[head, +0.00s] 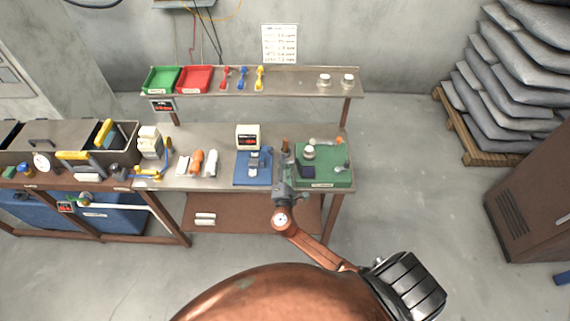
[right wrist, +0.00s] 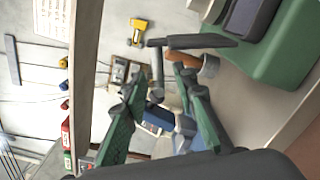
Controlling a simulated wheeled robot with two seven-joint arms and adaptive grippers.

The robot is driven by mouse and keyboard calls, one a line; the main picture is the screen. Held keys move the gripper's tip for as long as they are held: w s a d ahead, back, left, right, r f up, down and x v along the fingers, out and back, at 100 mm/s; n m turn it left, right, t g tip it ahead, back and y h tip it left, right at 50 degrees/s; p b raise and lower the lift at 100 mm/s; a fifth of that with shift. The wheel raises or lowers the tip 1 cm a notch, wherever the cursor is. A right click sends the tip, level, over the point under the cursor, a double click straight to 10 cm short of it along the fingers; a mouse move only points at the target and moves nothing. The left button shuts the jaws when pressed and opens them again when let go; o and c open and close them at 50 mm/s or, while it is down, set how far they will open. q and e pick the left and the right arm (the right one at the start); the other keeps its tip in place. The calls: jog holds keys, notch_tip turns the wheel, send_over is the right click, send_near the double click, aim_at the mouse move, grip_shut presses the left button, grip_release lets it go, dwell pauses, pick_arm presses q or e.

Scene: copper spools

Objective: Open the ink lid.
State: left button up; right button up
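A green station (head: 340,177) stands at the right end of the workbench. On it are a pale round jar-like piece (head: 309,153) and a dark block (head: 307,171); which one is the ink lid I cannot tell. The green station (right wrist: 286,60) and a dark block (right wrist: 252,14) also show at the upper right of the right wrist view. My right gripper (head: 284,160) is just left of the station, with its fingers apart and nothing visibly held. My left gripper is not in view.
A blue stand (head: 245,178) with a display (head: 248,137) behind it is left of my right gripper. An orange bottle (head: 196,161) and white pieces lie further left. A raised shelf (head: 300,83) with green and red bins runs behind the bench.

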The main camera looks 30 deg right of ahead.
jog(key=shift+c, duration=0.6)
grip_shut()
